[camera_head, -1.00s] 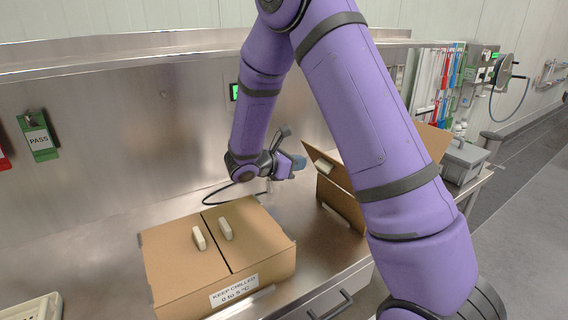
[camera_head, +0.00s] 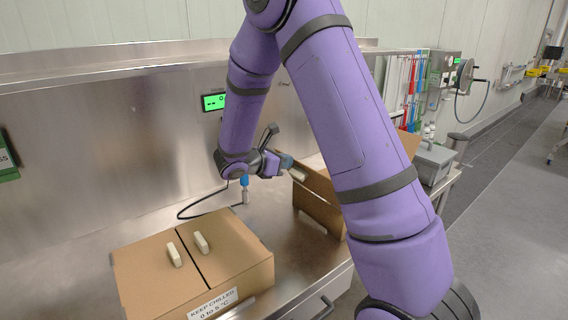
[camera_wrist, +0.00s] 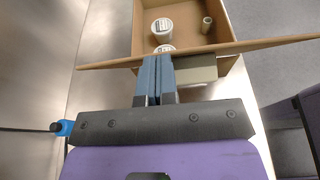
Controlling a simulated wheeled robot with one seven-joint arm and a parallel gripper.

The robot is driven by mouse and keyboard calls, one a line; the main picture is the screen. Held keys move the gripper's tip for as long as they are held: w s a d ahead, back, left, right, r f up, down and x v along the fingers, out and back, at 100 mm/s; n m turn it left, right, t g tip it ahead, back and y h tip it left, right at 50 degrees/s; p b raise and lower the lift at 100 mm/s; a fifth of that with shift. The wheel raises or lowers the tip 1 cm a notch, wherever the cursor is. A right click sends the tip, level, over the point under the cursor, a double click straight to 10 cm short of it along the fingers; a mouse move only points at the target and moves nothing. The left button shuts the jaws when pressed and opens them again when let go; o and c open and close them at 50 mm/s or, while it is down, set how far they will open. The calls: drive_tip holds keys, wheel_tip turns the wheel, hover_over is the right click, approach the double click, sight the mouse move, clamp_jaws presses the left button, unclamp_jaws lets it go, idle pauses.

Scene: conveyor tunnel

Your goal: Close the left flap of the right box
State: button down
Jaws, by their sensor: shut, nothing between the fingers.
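The right box (camera_head: 318,214) is a brown carton, partly hidden behind my arm. Its left flap (camera_head: 318,180) stands raised, with a pale handle block (camera_head: 298,175) on it. In the wrist view the flap (camera_wrist: 105,65) appears nearly edge-on across the box opening, with the handle (camera_wrist: 196,68) just right of my fingers. My gripper (camera_head: 287,161) is shut and empty, its blue fingertips (camera_wrist: 157,60) at the flap's outer side. Whether they touch it I cannot tell. White-lidded jars (camera_wrist: 162,28) and a small tan cylinder (camera_wrist: 207,24) show inside the box.
The left box (camera_head: 190,262) is closed, with two pale handles on top. The right box's other flap (camera_head: 408,143) stands up behind my arm. A grey case (camera_head: 433,163) sits beyond. Bare steel counter (camera_head: 283,235) lies between the boxes.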

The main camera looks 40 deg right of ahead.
drive_tip(key=d+r+y, duration=0.3)
drive_tip(key=d+y, duration=0.8)
drive_tip(key=d, duration=0.5)
drive_tip(key=d+f+y, duration=0.3)
drive_tip(key=d+f, duration=0.1)
drive_tip(key=d+f+y, duration=0.4)
drive_tip(key=w+d+f+y, duration=0.1)
drive_tip(key=d+f+y, duration=0.3)
drive_tip(key=shift+f+g, duration=0.4)
drive_tip(key=shift+d+f+y, duration=0.1)
drive_tip(key=shift+f+y, duration=0.2)
drive_tip(key=shift+f, duration=0.05)
drive_tip(key=shift+d+f, duration=0.2)
drive_tip(key=shift+f, duration=0.75)
